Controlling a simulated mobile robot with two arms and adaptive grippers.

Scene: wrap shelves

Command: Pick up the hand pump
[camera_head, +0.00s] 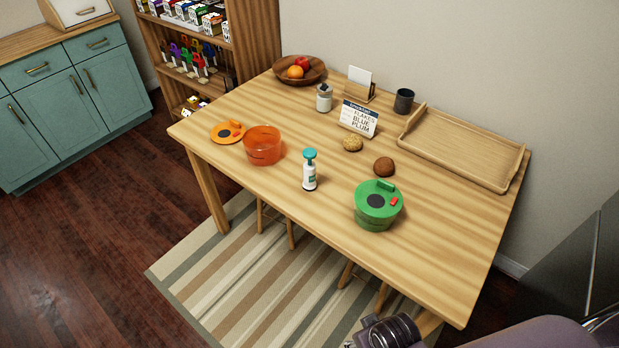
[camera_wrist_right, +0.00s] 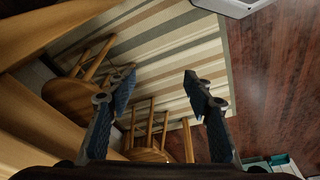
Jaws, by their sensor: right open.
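The hand pump (camera_head: 310,172), white with a teal top and a dark base, stands upright on the wooden table (camera_head: 340,215) near its front edge. It is between an orange container and a green-lidded container. My right gripper (camera_wrist_right: 158,85) is open and empty in the right wrist view, with stools, the rug and the floor behind it. The pump is not in that wrist view. In the head view, part of my right arm shows at the bottom right, below the table's front edge. My left gripper is not in view.
Near the pump are an orange container (camera_head: 263,147), its orange lid (camera_head: 228,132), a green container (camera_head: 378,205) and a brown roll (camera_head: 384,167). A wooden tray (camera_head: 462,148) lies at the right. Stools (camera_wrist_right: 148,154) stand below the table. The front tabletop is partly clear.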

